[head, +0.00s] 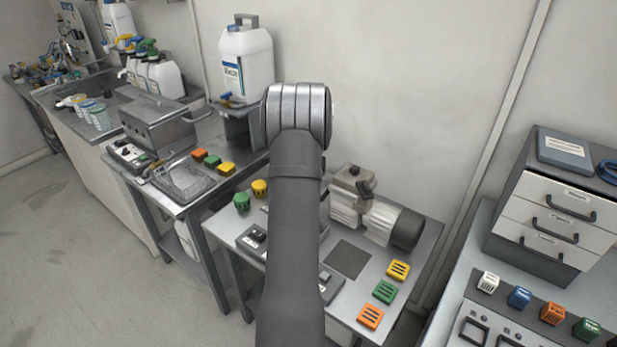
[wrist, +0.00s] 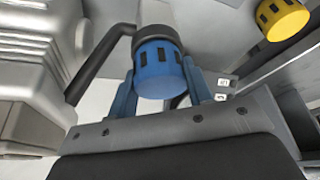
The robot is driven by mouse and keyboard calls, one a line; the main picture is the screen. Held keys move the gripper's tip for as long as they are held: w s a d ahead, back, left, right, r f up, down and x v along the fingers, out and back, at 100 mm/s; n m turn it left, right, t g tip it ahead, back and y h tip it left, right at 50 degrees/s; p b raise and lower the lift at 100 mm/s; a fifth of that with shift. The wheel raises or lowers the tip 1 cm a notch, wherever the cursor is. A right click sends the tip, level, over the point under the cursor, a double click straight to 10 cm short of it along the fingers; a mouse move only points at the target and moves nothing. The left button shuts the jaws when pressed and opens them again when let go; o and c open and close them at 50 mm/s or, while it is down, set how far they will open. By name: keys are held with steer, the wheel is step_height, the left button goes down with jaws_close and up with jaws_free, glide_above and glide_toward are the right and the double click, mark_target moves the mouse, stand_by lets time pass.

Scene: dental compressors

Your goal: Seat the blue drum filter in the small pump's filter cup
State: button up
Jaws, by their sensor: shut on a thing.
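In the wrist view the blue drum filter (wrist: 158,72), a short cylinder with dark slots, sits between the two blue-grey fingers of my gripper (wrist: 160,88). The gripper is shut on it. A dark round cup (wrist: 155,32) with a bent dark pipe shows at the filter's far end. The filter's far end is at or very near the cup; I cannot tell how deep it sits. A grey ribbed pump body (wrist: 35,60) fills the left of that view. In the head view my arm hides the gripper, the blue filter and the cup.
A green drum filter (head: 241,201) and a yellow one (head: 260,187) stand left of my arm; the yellow also shows in the wrist view (wrist: 283,18). A pump with a dark motor (head: 405,228) stands right of my arm. Yellow, green and orange square filters (head: 384,292) lie at the bench's right.

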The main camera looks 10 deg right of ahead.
steer(key=o, duration=0.7)
steer(key=shift+r, duration=0.1)
steer(key=shift+v, duration=5.4)
steer(key=shift+x, duration=4.4)
